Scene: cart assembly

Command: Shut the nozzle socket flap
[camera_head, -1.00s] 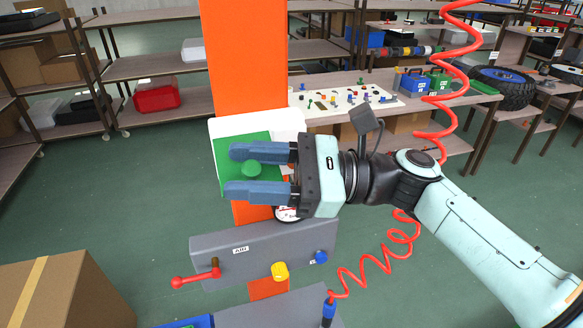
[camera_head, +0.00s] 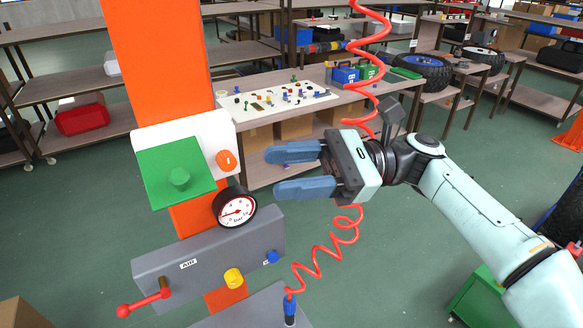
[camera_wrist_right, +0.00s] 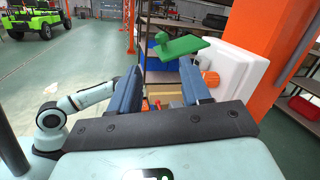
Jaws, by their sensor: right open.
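The nozzle socket flap is a green square plate (camera_head: 176,172) with a round green knob, on a white panel (camera_head: 208,135) on the orange post. In the right wrist view the flap (camera_wrist_right: 182,46) stands out from the white panel (camera_wrist_right: 232,62), roughly level, knob upward. An orange round part (camera_head: 227,160) sits on the panel beside the flap; it also shows below the flap in the wrist view (camera_wrist_right: 211,79). My right gripper (camera_head: 283,171) is open and empty, right of the flap and apart from it. My left gripper is not seen.
A black-rimmed gauge (camera_head: 235,209) sits below the panel. A grey box (camera_head: 205,250) under it carries a red lever (camera_head: 145,303), a yellow knob (camera_head: 233,278) and a blue knob. A red coiled hose (camera_head: 330,250) hangs near my right gripper. A parts table stands behind.

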